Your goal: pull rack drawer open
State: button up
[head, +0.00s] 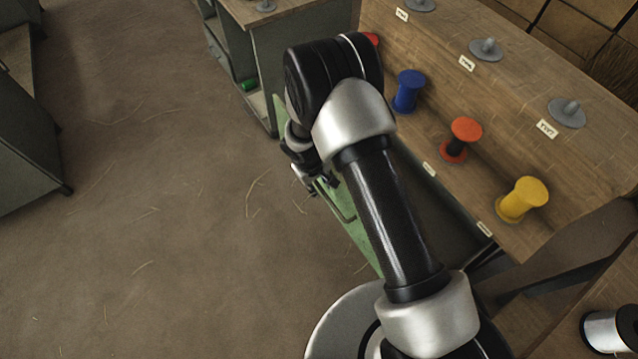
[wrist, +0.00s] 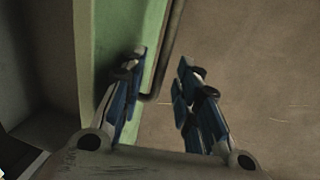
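The rack drawer has a green front that shows in the head view (head: 358,238), below the wooden rack and partly hidden by my arm. It also shows in the wrist view (wrist: 118,28). A dark bar handle (wrist: 168,52) stands off that front. My gripper (wrist: 161,66) is open, with one blue-padded finger over the green front and the other out over the floor. The handle runs between the fingers in the picture, with a gap to the right finger. I cannot tell how deep it sits between them. In the head view, my gripper (head: 318,184) is beside the drawer front, partly hidden.
The wooden rack (head: 500,85) holds blue (head: 408,92), orange (head: 463,138) and yellow (head: 522,200) spools. A green cabinet (head: 285,50) stands behind. Another cabinet (head: 25,155) is at far left. The floor (head: 165,190) left of my gripper is clear apart from straw bits.

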notch_tip(320, 180, up, 12)
jog(key=s+a, duration=0.1)
jog(key=a, duration=0.1)
jog(key=shift+s+f, duration=0.15)
jog(key=shift+s, duration=0.05)
dwell(0.4)
jog(key=s+d+r+m, duration=0.1)
jog(key=d+r, duration=0.3)
jog(key=r, duration=0.3)
jog(key=s+d+r+m+t, duration=0.1)
jog(key=s+d+r, duration=0.15)
jog(key=r, duration=0.45)
jog(key=s+d+r+m, duration=0.1)
jog(key=d+r, duration=0.4)
jog(key=r, duration=0.2)
jog(key=s+d+r+m+t+y, duration=0.1)
jog(key=s+d+r+m, duration=0.1)
jog(key=s+r, duration=0.3)
jog(key=s+d+r+m+t, duration=0.1)
jog(key=s+d+r, duration=0.3)
jog(key=s, duration=0.9)
jog(key=shift+s+d+r+m+y, duration=0.25)
jog(key=shift+d+r+m+y, duration=0.15)
jog(key=shift+d+m, duration=0.3)
